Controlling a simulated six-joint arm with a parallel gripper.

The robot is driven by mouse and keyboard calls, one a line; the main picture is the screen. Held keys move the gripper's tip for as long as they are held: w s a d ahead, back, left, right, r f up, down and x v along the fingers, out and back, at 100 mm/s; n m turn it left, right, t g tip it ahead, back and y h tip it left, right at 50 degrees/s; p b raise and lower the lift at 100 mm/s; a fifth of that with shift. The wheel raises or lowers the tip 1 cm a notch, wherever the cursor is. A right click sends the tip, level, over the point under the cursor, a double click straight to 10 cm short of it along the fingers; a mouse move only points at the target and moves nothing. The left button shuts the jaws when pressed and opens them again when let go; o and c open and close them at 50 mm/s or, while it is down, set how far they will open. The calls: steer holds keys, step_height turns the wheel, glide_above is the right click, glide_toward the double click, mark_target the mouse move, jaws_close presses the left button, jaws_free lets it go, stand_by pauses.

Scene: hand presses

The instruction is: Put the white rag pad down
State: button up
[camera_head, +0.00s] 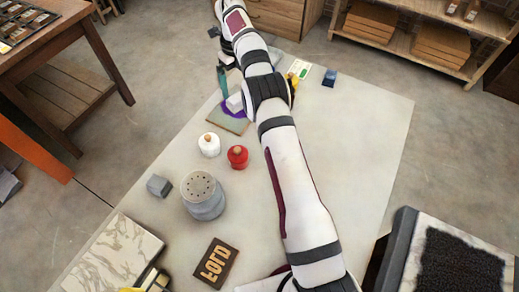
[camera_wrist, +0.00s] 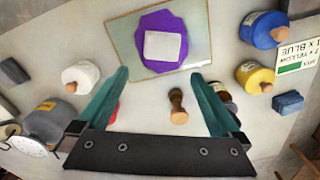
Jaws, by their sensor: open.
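The white rag pad (camera_wrist: 162,46) lies on a purple ink patch (camera_wrist: 146,24) on the glass plate (camera_wrist: 120,38) in the wrist view. In the head view the pad (camera_head: 235,103) shows beside my arm, on the plate (camera_head: 224,124). My gripper (camera_wrist: 160,76) is open, with its two teal fingers wide apart and nothing between the tips. In the wrist view the fingertips appear just below the pad. In the head view one teal finger (camera_head: 222,80) shows near the pad, and the rest of the gripper is mostly hidden by my arm.
A white bottle (camera_head: 209,147), red bottle (camera_head: 238,158) and grey perforated can (camera_head: 204,197) stand nearby. A wooden-handled tool (camera_wrist: 178,105) appears between the fingers' lines. Blue (camera_wrist: 262,30) and yellow (camera_wrist: 255,77) bottles stand right. The table's right side (camera_head: 360,140) is clear.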

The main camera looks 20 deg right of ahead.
steer(key=s+a+r+n, duration=0.2)
steer(key=s+r+n, duration=0.8)
steer(key=r, duration=0.4)
steer(key=s+r+n+y, duration=0.1)
steer(key=s+r+n, duration=0.15)
steer(key=s, duration=0.55)
steer(key=s+r+n, duration=0.1)
steer(key=s+n, duration=0.3)
steer(key=s, duration=0.4)
steer(key=s+a+f+n, duration=0.1)
steer(key=s+f+n, duration=0.2)
steer(key=s, duration=0.6)
steer(key=s+a+f+n, duration=0.1)
steer(key=s+f+n, duration=0.2)
steer(key=s+n, duration=0.3)
steer(key=s, duration=0.3)
steer(key=shift+s+a+y, duration=0.15)
steer(key=shift+s+y, duration=0.15)
steer(key=shift+y, duration=0.1)
steer(key=shift+c, duration=0.6)
